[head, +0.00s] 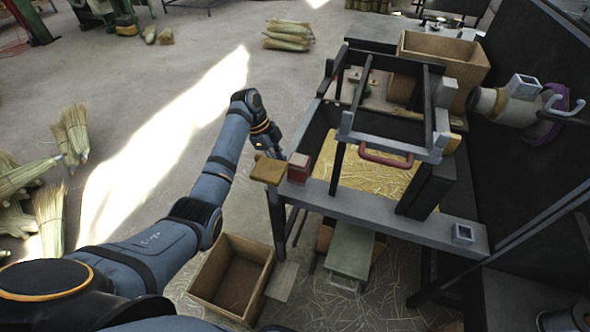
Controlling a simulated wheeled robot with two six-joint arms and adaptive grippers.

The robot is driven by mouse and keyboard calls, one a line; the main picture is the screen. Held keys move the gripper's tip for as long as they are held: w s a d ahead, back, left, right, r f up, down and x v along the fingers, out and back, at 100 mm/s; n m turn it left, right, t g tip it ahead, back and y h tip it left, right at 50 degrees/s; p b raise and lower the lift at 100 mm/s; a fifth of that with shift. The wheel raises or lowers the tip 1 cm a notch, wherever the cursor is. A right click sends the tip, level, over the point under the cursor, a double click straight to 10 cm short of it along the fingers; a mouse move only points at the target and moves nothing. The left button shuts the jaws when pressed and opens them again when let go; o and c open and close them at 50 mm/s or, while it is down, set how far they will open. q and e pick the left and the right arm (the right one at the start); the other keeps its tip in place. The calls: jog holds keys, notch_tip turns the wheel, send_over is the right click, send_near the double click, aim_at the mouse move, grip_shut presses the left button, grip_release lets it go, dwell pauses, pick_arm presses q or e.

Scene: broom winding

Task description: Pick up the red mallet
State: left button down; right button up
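A small red block (299,167), which looks like the head of the red mallet, sits on the near left corner of the grey metal workbench (400,222). Its handle cannot be made out. A tan wooden piece (268,170) sticks out from the bench corner just left of it. My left gripper (277,150) is just beyond and above the tan piece, left of the red block and apart from it. Its fingers are dark and small, partly behind the tan piece, so their opening is unclear. My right gripper is not in view.
A black frame with a red handle (385,158) stands over straw on the bench. A wooden box (447,52) stands at the back. An open wooden crate (232,278) is on the floor. Broom bundles (48,215) lie at left.

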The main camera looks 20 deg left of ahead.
pick_arm(q)
jog(key=a+b, duration=0.1)
jog(key=a, duration=1.1)
jog(key=shift+w+a, duration=0.15)
jog(key=shift+w, duration=0.1)
jog(key=c, duration=2)
grip_release()
grip_shut()
